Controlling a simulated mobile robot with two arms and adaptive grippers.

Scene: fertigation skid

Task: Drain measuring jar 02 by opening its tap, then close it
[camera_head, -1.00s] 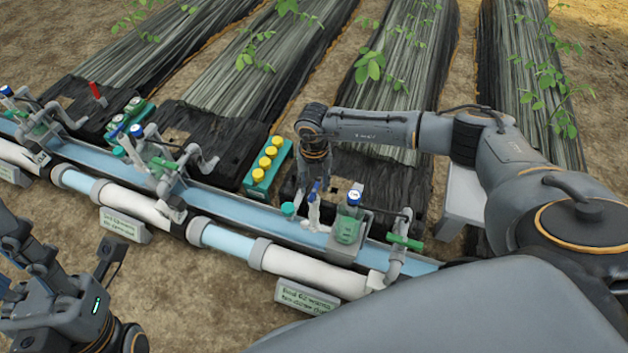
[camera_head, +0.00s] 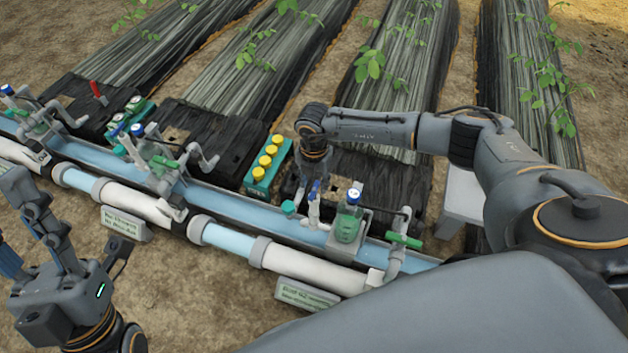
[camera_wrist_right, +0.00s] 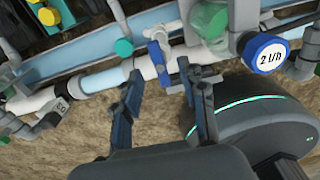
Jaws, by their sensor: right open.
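In the right wrist view the jar (camera_wrist_right: 210,20) is at the top, partly behind the cap marked 2 l/h (camera_wrist_right: 264,52). A tap with a blue handle (camera_wrist_right: 156,52) sits on the white pipe left of the jar; it also shows in the head view (camera_head: 314,192). My right gripper (camera_wrist_right: 159,72) is open and empty, its fingertips on either side just short of the tap. My left gripper (camera_head: 40,235) hangs at the lower left, away from the pipes; its opening is unclear.
A green crate with yellow-capped bottles (camera_head: 266,165) stands left of the right gripper. A green-handled valve (camera_head: 404,240) is right of the jar. A sign (camera_head: 306,295) stands in front of the pipe. Other jar stations are further left.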

